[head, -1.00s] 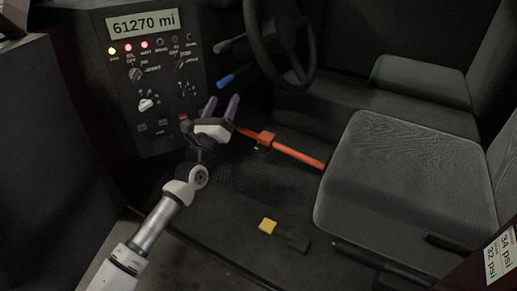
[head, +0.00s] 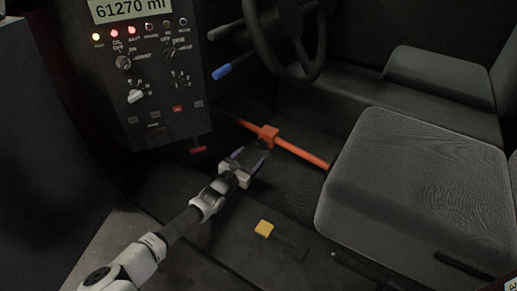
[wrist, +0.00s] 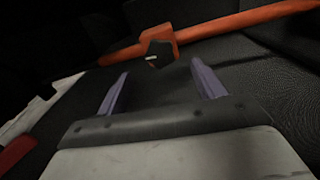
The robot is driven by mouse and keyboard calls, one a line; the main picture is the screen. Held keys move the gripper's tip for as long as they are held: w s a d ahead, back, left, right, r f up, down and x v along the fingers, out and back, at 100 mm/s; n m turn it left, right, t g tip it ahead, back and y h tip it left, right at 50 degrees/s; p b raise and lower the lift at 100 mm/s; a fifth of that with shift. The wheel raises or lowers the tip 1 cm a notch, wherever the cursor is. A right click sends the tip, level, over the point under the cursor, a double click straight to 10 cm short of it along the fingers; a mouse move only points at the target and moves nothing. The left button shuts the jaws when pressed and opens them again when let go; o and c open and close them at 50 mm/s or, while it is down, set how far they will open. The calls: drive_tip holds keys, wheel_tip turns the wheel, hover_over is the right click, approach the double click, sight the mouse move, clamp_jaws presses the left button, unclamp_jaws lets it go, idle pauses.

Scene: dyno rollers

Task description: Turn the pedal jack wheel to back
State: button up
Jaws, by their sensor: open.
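The pedal jack is an orange bar (head: 302,153) with an orange block (head: 268,137) on it, lying low in the footwell between the dashboard and the seat. In the wrist view a dark knob-like wheel (wrist: 160,54) with a small light mark sits on the front of the orange block (wrist: 156,37). My gripper (head: 255,158) is just in front of and below the block, apart from it. In the wrist view its two purple fingers (wrist: 156,88) are spread and empty, with the wheel beyond and between them.
A dashboard panel (head: 150,75) with lit lamps and knobs stands at the left. A red lever (head: 198,149) hangs below it. The steering wheel (head: 285,40) is above, and the grey seat (head: 415,180) is at the right. A yellow-topped piece (head: 264,228) lies on the floor.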

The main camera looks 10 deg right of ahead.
sight(261, 145)
drive_tip(key=x, duration=0.6)
drive_tip(key=c, duration=1)
drive_tip(key=shift+f+m+b, duration=0.1)
drive_tip(key=shift+m+b, duration=0.2)
